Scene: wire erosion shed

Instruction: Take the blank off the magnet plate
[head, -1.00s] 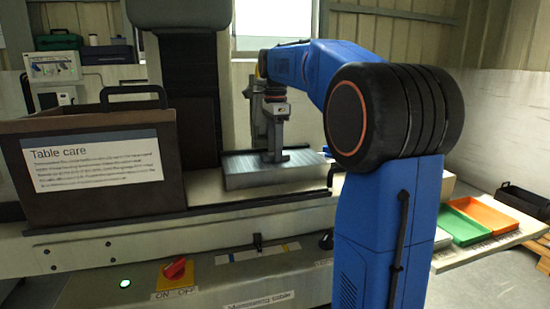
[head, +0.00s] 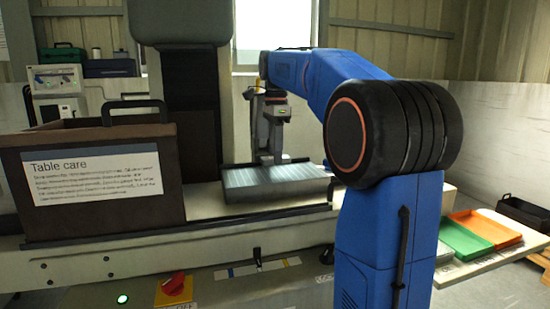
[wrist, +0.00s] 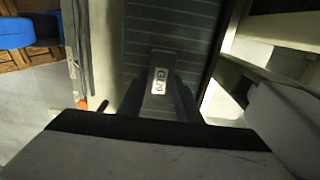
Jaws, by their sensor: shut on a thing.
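The magnet plate (head: 245,180) is a grey, finely striped slab on the machine bed; its striped top also fills the middle of the wrist view (wrist: 150,25). My gripper (head: 270,158) is above the plate's back edge in the head view. In the wrist view my gripper (wrist: 158,98) has a dark finger on each side of the blank (wrist: 160,60), a small grey block with a white label, and is shut on it. The blank's underside is hidden, so I cannot tell whether it touches the plate.
A brown box (head: 95,215) with a "Table care" sign stands left of the plate. A red rotary switch (head: 174,284) and a lit green lamp (head: 122,299) are on the front panel. Green (head: 462,241) and orange (head: 485,228) trays lie at the right.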

